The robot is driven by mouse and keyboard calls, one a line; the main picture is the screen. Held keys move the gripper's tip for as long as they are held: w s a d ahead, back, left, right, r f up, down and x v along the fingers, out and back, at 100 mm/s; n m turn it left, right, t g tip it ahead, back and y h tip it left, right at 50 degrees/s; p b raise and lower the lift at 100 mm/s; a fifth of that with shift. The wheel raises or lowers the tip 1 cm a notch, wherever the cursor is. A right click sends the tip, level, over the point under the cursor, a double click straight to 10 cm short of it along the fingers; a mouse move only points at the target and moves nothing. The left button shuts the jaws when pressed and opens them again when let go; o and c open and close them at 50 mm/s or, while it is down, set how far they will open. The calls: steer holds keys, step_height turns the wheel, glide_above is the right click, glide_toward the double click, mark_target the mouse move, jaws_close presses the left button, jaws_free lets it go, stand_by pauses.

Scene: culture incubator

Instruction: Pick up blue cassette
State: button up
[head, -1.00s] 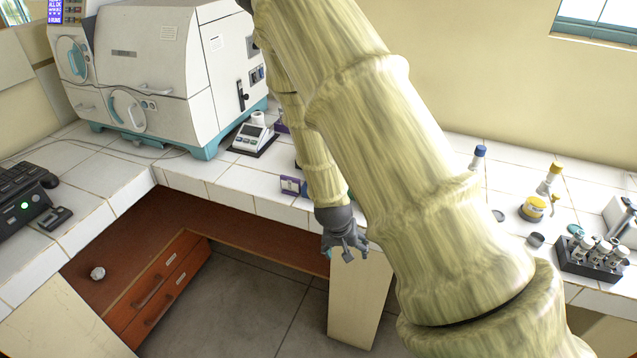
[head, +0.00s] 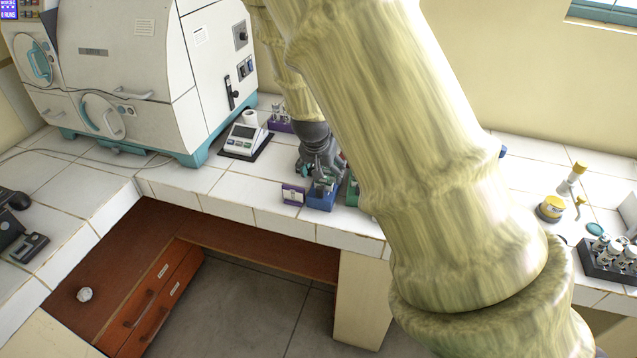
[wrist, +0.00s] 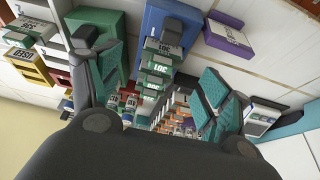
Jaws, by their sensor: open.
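The blue cassette (head: 321,200) is a small open blue holder near the front edge of the white tiled bench. Labelled green and white pieces stand in it. In the wrist view its blue wall (wrist: 184,22) shows at the top centre, with the labelled pieces just below. My gripper (head: 322,172) is over and just behind the cassette in the head view, reaching down. In the wrist view my gripper (wrist: 152,72) is open, its two teal-padded fingers apart on either side of the labelled pieces. Whether a finger touches the cassette cannot be told.
A purple cassette (head: 292,194) stands close left of the blue one, a green cassette (head: 352,192) close right, partly hidden by my arm. A scale (head: 244,140) and incubator (head: 140,70) stand further left. A vial rack (head: 608,258) is at far right.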

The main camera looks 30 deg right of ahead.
mark_target(325, 178)
steer(key=shift+p+x, duration=0.5)
steer(key=shift+x, duration=1.9)
steer(key=shift+f, duration=0.2)
steer(key=shift+p+x, duration=1.1)
steer(key=shift+x, duration=1.35)
steer(key=shift+c, duration=0.4)
steer(key=c, duration=0.8)
steer(key=shift+o, duration=0.2)
steer(key=shift+r, duration=0.1)
